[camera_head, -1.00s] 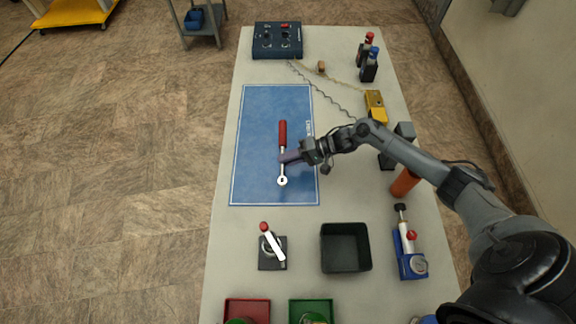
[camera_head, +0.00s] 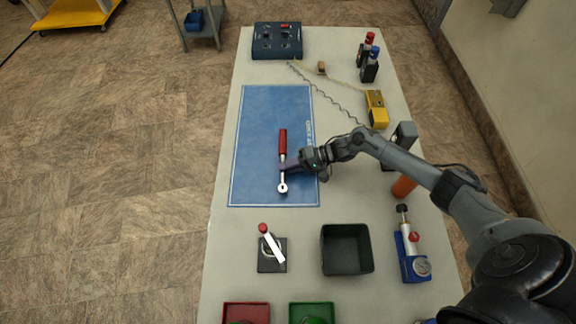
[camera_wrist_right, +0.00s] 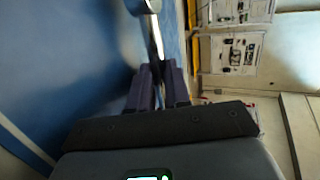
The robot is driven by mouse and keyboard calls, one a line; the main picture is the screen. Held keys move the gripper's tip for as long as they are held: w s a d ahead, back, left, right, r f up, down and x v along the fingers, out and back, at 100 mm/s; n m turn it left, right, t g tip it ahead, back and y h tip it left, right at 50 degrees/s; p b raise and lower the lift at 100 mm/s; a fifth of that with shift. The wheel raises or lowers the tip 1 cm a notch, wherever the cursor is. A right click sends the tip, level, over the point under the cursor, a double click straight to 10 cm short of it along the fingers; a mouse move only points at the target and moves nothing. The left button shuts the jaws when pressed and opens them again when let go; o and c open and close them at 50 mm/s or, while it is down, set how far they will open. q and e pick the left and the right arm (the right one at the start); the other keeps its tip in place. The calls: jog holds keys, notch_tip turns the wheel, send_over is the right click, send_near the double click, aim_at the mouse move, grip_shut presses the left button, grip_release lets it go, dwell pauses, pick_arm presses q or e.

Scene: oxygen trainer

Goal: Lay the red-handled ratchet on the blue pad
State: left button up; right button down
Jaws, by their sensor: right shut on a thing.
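The red-handled ratchet (camera_head: 283,143) is over the right half of the blue pad (camera_head: 258,105) in the head view. Its red handle points to the far side and its round metal head to the near side. My right gripper (camera_head: 284,168) is shut on the metal shaft between them. In the right wrist view, the shaft (camera_wrist_right: 157,42) runs up from between the dark fingers (camera_wrist_right: 158,85). I cannot tell for sure whether the ratchet touches the pad. My left gripper is not in view.
A black bin (camera_head: 346,250) and a small device with a red-tipped lever (camera_head: 271,254) stand nearer. A blue-based gauge pump (camera_head: 412,252) is at the right. A dark blue panel box (camera_head: 277,42) and a yellow device (camera_head: 376,108) stand farther back. The pad's left half is clear.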

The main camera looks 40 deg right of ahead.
jog(key=shift+f, duration=0.15)
jog(key=c, duration=1.1)
grip_release()
jog(key=shift+f, duration=0.15)
jog(key=shift+d+f, duration=0.1)
jog(key=shift+f, duration=0.05)
jog(key=shift+r, duration=0.55)
jog(key=p+v, duration=0.1)
jog(key=v, duration=0.1)
jog(key=p+v, duration=0.1)
jog(key=p, duration=0.1)
jog(key=shift+s+d+r, duration=0.15)
jog(key=shift+d+r, duration=0.1)
jog(key=shift+r, duration=0.2)
jog(key=shift+d, duration=0.1)
